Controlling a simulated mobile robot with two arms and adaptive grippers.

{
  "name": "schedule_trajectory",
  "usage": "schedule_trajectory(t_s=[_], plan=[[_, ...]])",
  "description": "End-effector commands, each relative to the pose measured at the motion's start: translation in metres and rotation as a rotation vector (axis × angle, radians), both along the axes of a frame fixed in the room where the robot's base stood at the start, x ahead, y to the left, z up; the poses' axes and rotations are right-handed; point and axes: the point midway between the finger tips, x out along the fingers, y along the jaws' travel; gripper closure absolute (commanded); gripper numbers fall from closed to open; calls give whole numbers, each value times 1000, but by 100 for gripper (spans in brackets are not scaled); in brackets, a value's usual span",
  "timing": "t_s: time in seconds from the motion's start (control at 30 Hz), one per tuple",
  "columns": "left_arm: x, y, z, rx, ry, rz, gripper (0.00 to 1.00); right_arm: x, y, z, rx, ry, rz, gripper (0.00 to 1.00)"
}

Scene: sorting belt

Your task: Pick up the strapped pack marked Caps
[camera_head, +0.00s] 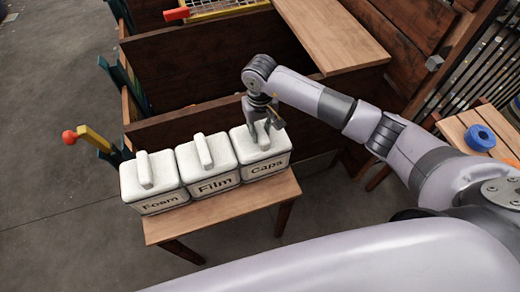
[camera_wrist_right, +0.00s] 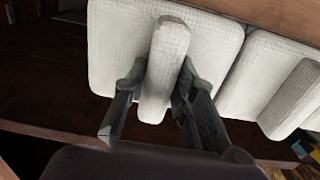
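The Caps pack (camera_head: 268,168) is a white, rounded block with a raised grip on top and "Caps" on its front. It stands upright at the right end of a row on a small wooden table (camera_head: 232,203). My right gripper (camera_head: 264,122) is directly above it, pointing down. In the right wrist view the two fingers (camera_wrist_right: 164,72) lie on either side of the pack's raised grip (camera_wrist_right: 162,85), close against it. The pack sits level with its neighbours, and I see no lift. My left gripper is not in view.
The Film pack (camera_head: 206,167) stands close on the left of Caps, and the Foam pack (camera_head: 151,185) is at the left end. A brown wooden crate wall (camera_head: 190,122) rises behind the row. A blue ring (camera_head: 480,137) lies on a wooden surface at right.

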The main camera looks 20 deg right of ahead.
Motion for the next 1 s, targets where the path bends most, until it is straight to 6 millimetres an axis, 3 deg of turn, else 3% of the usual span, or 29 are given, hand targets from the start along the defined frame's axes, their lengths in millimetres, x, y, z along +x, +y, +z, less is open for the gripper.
schedule_trajectory(t_s=[0.33,1.0], plan=[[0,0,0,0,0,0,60,0,0,0,0,0,0,100],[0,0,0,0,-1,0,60,1,0,2,1,-4,0,100]])
